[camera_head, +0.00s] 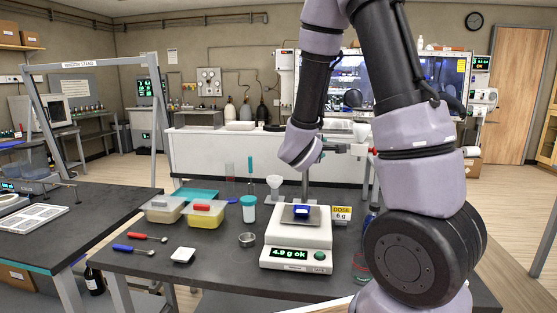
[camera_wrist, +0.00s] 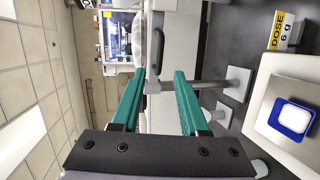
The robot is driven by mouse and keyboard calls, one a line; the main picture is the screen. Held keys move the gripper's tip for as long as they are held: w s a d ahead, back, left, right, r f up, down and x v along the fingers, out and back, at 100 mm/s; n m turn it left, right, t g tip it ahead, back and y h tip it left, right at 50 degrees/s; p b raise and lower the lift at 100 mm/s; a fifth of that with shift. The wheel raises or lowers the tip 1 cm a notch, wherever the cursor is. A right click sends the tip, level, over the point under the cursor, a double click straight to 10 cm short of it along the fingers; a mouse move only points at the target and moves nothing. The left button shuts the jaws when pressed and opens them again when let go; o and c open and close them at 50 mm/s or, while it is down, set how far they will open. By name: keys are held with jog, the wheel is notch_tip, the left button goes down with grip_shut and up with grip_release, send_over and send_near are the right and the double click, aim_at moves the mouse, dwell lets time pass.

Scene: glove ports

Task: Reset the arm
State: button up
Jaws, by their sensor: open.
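My gripper (camera_wrist: 160,78) is open, with two teal fingers apart in the wrist view and nothing held between them. My arm reaches over the dark bench (camera_head: 215,279) in the head view, its wrist above and behind the balance. The fingertips are not clear in the head view. A grey post (camera_wrist: 192,85) crosses the finger gap in the wrist view; I cannot tell how far beyond the fingers it stands. The balance (camera_head: 297,240) reads 4.9 g ok and carries a blue dish (camera_wrist: 291,117) with a white inside. A yellow card (camera_head: 342,211) beside it reads DOSE 6 g.
Another bench (camera_head: 95,208) stands left.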

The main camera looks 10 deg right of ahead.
jog(key=s+d+r+m+g, duration=0.2)
jog(key=s+d+m+g, duration=0.25)
jog(key=s, duration=0.35)
jog(key=s+d+r+m+g, duration=0.25)
jog(key=s+m+g, duration=0.3)
jog(key=s, duration=0.35)
jog(key=s+a+r+m+t+y, duration=0.2)
jog(key=s+a+r+y, duration=0.1)
jog(key=a, duration=0.5)
jog(key=s+a+r+m+t+y, duration=0.2)
jog(key=a+r+y, duration=0.3)
jog(key=a+y, duration=0.3)
jog(key=shift+s+r+m+t, duration=0.15)
jog(key=shift+s+m+t, duration=0.25)
jog(key=shift+s, duration=0.5)
